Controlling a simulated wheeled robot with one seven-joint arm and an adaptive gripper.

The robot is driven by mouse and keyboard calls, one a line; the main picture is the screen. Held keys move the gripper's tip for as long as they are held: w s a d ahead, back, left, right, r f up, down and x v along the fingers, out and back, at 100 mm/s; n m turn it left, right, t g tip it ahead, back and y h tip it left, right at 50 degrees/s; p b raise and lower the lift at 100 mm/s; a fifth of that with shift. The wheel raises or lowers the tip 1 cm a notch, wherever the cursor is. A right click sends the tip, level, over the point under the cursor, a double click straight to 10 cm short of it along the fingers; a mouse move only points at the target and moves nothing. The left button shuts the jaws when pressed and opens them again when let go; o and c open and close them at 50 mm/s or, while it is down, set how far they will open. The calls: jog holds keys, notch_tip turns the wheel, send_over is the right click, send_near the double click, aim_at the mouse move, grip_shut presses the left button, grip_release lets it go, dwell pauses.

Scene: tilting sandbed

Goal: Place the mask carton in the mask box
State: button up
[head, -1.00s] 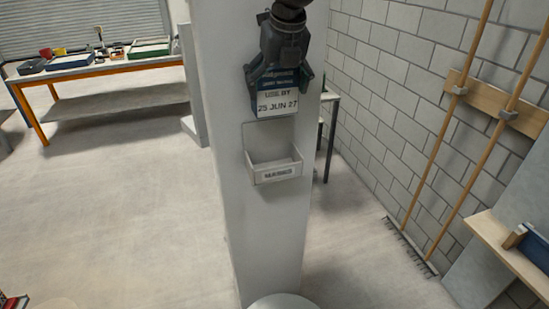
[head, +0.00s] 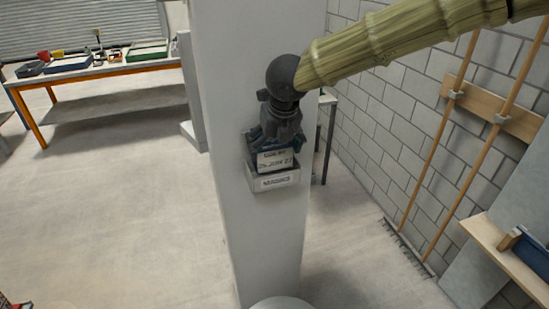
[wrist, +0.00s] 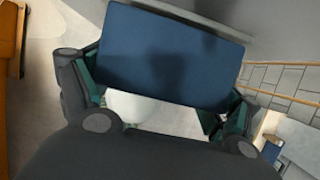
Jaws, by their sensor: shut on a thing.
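The mask carton (head: 275,160) is dark blue with a white date label on its front. In the head view its lower part is inside or just behind the front wall of the mask box (head: 274,181), a small white open-topped holder on the pillar. I cannot tell whether the carton touches the box floor. My gripper (head: 278,142) is above the box, shut on the carton's upper part and pointing down.
The box is fixed to a white pillar (head: 255,235). A brick wall with rakes (head: 490,125) stands to the right, with a wooden shelf (head: 505,260) near the right edge. A workbench (head: 95,70) with trays stands at the back left.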

aim_at(275, 156)
notch_tip(275, 156, down, 4)
jog(key=shift+a+f+p, duration=0.1)
jog(key=shift+p, duration=0.25)
jog(key=shift+s, duration=0.1)
jog(key=o, duration=0.9)
jog(key=shift+f, duration=0.1)
jog(key=b+v, duration=0.2)
jog(key=v, duration=1)
jog(key=shift+r, duration=0.25)
